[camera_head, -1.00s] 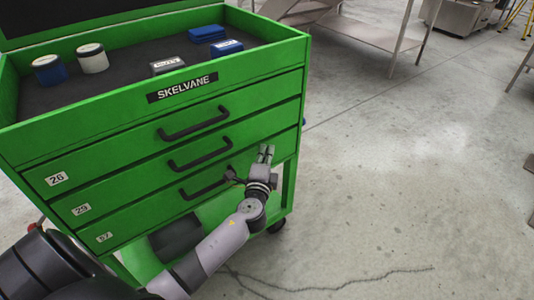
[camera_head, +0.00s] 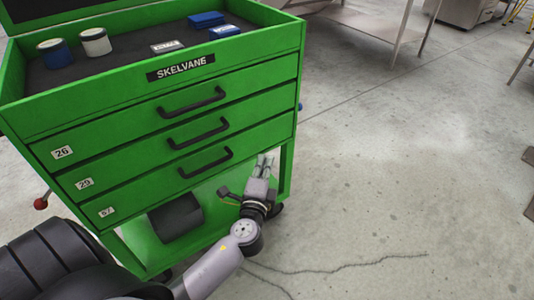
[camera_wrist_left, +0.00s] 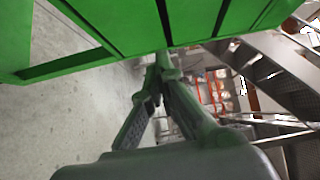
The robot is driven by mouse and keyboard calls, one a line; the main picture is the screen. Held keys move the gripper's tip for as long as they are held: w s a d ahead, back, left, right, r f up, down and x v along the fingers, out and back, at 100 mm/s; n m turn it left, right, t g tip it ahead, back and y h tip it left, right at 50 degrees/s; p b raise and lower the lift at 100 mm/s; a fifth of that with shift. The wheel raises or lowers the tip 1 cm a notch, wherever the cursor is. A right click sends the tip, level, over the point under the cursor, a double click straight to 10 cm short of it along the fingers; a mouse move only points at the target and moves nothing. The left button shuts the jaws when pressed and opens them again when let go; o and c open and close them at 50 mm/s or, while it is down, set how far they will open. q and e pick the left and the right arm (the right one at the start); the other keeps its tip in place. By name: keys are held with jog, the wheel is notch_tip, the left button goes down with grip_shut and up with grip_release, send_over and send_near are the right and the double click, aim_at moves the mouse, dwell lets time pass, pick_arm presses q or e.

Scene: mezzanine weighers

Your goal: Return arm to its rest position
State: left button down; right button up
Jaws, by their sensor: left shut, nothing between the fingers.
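My left gripper (camera_head: 264,166) is in front of the right end of the green tool cart (camera_head: 110,97), just below the level of its lowest drawer handle (camera_head: 205,162). In the left wrist view its fingers (camera_wrist_left: 158,66) meet at the tips, with nothing between them. The green cart edge (camera_wrist_left: 150,22) crosses the top of that view, close to the fingertips. I cannot tell whether they touch it. The three drawers look shut. My right gripper is not in view.
On the cart's top tray stand a blue jar (camera_head: 56,53), a white jar (camera_head: 95,42) and several small boxes (camera_head: 207,20). A dark roll (camera_head: 175,217) lies on the lower shelf. Open concrete floor (camera_head: 400,160) is to the right. A metal table (camera_head: 370,22) stands behind.

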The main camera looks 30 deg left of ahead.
pick_arm(q)
jog(key=s+d+f+n+g+h, duration=0.2)
jog(key=s+f+n+g, duration=0.65)
jog(key=s+f, duration=0.55)
jog(key=s+d+f+n+g+h+p, duration=0.3)
jog(key=s+d+f+g+h+p, duration=0.25)
jog(key=s+d+f, duration=0.5)
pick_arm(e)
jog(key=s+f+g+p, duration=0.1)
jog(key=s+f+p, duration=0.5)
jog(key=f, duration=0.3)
pick_arm(q)
jog(key=s+a+f+p, duration=0.2)
jog(key=s+f+p, duration=0.2)
jog(key=s, duration=0.6)
jog(key=s+a+f+g+p, duration=0.1)
jog(key=s+a+f+p, duration=0.2)
jog(key=s, duration=0.7)
jog(key=shift+a+f+g+y+p, duration=0.15)
jog(key=shift+f+g+y+p, duration=0.2)
jog(key=shift+f+p, duration=0.4)
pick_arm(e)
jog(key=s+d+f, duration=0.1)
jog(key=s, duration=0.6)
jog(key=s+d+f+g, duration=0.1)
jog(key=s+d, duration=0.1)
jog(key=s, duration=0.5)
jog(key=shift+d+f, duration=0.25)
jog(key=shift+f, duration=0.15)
